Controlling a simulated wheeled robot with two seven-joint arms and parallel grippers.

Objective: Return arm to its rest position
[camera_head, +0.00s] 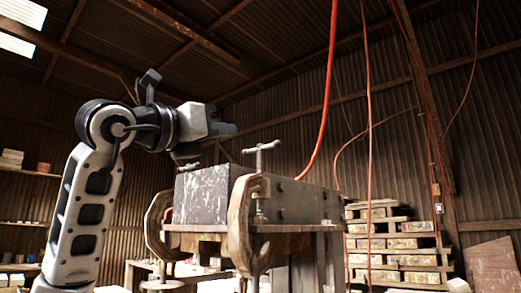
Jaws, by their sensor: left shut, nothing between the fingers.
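My left arm (88,205), white and black, rises from the lower left and bends to the right at its upper joint. My left gripper (226,130) is dark grey and points right. It is shut and empty, held in the air above the press. Its fingers are small and dark, seen from the side. My right gripper is not in view.
The press (300,205) stands in the middle, with a speckled slab (202,194), rusty clamps (240,225) and a T-handle (260,158). A red hose (328,90) hangs behind it. Stacked pallets (395,245) are at right; shelves (25,172) at left.

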